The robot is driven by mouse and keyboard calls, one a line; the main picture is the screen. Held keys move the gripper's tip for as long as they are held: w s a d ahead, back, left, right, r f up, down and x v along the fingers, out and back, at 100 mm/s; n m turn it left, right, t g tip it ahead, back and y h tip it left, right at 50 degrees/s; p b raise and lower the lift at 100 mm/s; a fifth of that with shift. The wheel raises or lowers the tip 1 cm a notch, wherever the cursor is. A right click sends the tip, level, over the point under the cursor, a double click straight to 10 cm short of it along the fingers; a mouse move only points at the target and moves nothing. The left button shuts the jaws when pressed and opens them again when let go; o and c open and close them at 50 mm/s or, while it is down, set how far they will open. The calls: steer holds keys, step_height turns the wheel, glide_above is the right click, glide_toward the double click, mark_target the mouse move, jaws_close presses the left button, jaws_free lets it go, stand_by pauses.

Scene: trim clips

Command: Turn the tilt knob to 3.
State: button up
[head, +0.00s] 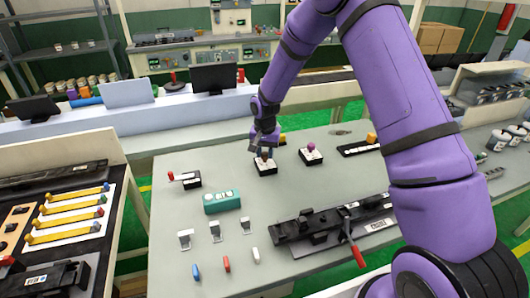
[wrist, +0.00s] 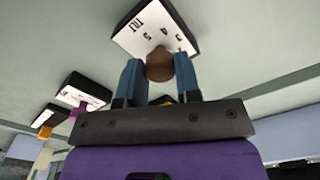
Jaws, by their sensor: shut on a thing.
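The tilt knob (wrist: 160,64) is a brown round knob on a black box with a white dial plate (wrist: 138,32); the plate's lettering and some numbers show upside down in the wrist view. In the head view the box (head: 266,169) sits toward the back of the grey table. My gripper (wrist: 160,78) has its two blue fingers on either side of the knob, shut on it. In the head view my gripper (head: 264,148) comes down on the knob from above. The knob's pointer is not visible, so its setting cannot be read.
A box with a magenta knob (head: 311,147) stands just right, and one with an orange knob (head: 371,138) farther right. A red-handled switch (head: 185,178) and a teal block (head: 222,201) lie to the left. A black clamp rail (head: 330,222) lies in front.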

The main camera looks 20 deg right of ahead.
mark_target(265, 153)
steer(key=n, duration=0.3)
steer(key=shift+n, duration=0.3)
steer(key=n, duration=0.4)
steer(key=shift+n, duration=0.3)
steer(key=o, duration=0.9)
steer(key=shift+o, duration=0.2)
step_height(265, 153, up, 11)
stand_by(0.4)
